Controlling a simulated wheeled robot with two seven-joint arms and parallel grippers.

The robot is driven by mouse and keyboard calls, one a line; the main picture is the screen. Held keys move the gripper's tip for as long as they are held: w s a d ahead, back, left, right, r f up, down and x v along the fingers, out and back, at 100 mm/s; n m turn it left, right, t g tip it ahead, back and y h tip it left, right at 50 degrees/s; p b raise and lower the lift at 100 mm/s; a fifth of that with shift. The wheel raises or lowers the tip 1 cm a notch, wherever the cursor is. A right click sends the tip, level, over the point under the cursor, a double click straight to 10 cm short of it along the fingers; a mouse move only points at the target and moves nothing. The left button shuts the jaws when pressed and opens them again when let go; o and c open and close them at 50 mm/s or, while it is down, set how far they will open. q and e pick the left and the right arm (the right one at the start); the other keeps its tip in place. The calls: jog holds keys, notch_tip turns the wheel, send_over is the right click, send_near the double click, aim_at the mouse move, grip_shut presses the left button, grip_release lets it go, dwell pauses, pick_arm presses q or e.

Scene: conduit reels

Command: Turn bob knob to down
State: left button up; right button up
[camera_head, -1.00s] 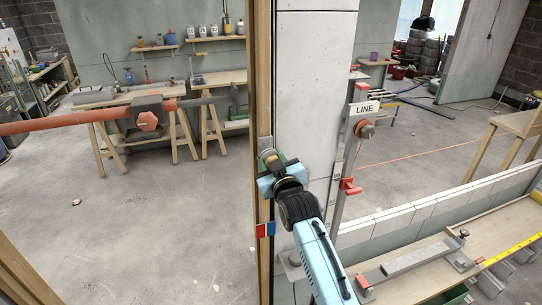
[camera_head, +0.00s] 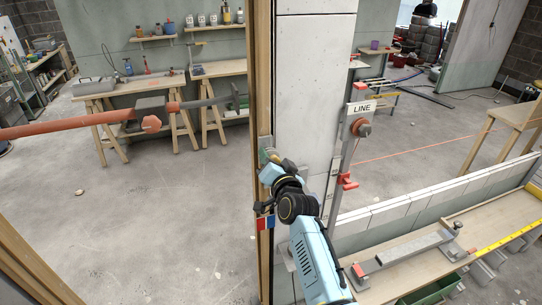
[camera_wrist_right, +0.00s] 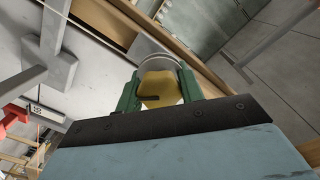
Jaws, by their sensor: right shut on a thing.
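A yellow knob (camera_wrist_right: 162,90) with a small dark mark sits between the green fingers of my right gripper (camera_wrist_right: 158,82) in the wrist view. A round silvery rim shows behind it. In the head view my right gripper (camera_head: 268,162) is at the wooden post (camera_head: 264,80), shut on this knob, with its wrist tilted. The gripper hides most of the knob there, and I cannot read its setting. My left gripper is not in view.
Right of the white panel (camera_head: 315,100) stands a grey upright with a LINE sign (camera_head: 361,108), an orange-brown knob (camera_head: 361,128) and a red handle (camera_head: 347,181). An orange bar (camera_head: 70,127) crosses at left. A wooden shelf (camera_head: 400,285) lies at lower right.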

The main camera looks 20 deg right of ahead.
jog(key=m+p, duration=0.1)
jog(key=m, duration=0.4)
jog(key=shift+m, duration=0.4)
dwell(0.4)
jog(key=o, duration=1)
jog(key=s, duration=1.3)
jog(key=shift+s+d+r+b, duration=0.15)
jog(key=shift+d+b, duration=0.05)
jog(key=shift+b, duration=0.1)
